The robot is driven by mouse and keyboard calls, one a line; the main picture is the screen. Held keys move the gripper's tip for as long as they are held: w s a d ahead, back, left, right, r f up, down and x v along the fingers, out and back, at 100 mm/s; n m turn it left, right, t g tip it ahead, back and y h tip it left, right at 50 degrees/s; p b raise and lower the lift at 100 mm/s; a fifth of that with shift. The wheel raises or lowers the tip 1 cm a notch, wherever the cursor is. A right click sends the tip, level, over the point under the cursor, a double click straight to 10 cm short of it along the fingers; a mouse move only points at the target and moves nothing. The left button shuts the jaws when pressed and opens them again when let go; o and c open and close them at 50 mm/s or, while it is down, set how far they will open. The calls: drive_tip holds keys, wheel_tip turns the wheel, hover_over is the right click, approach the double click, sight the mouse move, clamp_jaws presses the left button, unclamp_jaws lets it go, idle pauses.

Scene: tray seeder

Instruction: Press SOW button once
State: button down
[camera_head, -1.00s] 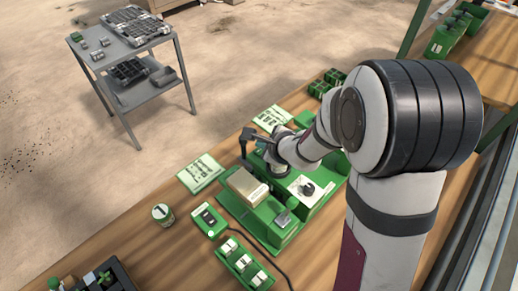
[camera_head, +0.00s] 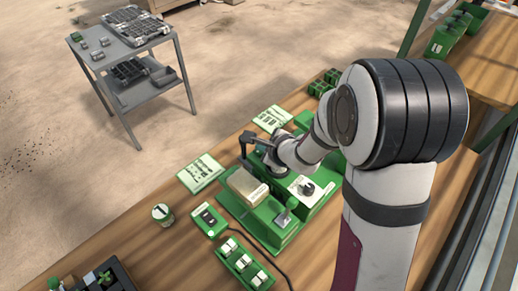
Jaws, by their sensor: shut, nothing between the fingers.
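The green seeder machine (camera_head: 276,233) stands on the wooden bench, with a beige block (camera_head: 246,184) and a pale panel with a dark round knob (camera_head: 307,188) on top. A small green control box (camera_head: 209,221) with a dark face and a cable sits at its front left. The lettering is too small to read, so I cannot tell which part is the SOW button. My arm reaches in from the right, and its wrist is low over the back of the machine, beside a black bracket (camera_head: 248,137). I cannot make out my gripper's fingers there.
Printed cards (camera_head: 201,173) lie behind the machine. A round tin (camera_head: 162,214) and a green rack with white pieces (camera_head: 244,263) are on the bench at front left. A dark tray (camera_head: 105,277) is at the bottom left. A grey trolley (camera_head: 125,75) stands apart on the floor.

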drive_tip(key=shift+f, duration=0.4)
idle(0.5)
drive_tip(key=shift+r, duration=0.95)
wheel_tip(320, 180, up, 5)
idle(0.7)
